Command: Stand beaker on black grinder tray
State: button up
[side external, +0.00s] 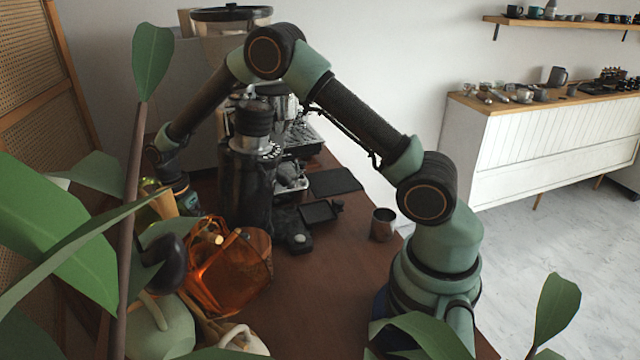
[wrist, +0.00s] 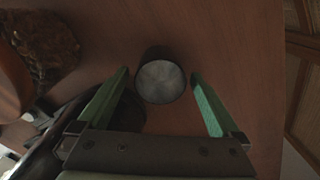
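My gripper (wrist: 160,74) is open in the wrist view, with a green finger on each side of a dark round cup (wrist: 160,82) with a grey end face. The fingers look apart from the cup. In the side external view, my arm reaches to the far left and its fingertips are hard to make out among the clutter. I cannot tell which cup is the beaker. A small black square tray (side external: 319,212) lies in front of the dark grinder (side external: 247,180).
An orange translucent container (side external: 236,268) and a pale green kettle-like pot (side external: 160,330) stand at the front left. A flat black mat (side external: 335,182) lies behind the tray. Plant leaves cover part of the foreground. The counter (side external: 330,285) is clear between the orange container and my base.

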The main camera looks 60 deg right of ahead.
jog(key=c, duration=1.5)
jog(key=shift+o, duration=0.2)
jog(key=shift+r, duration=0.1)
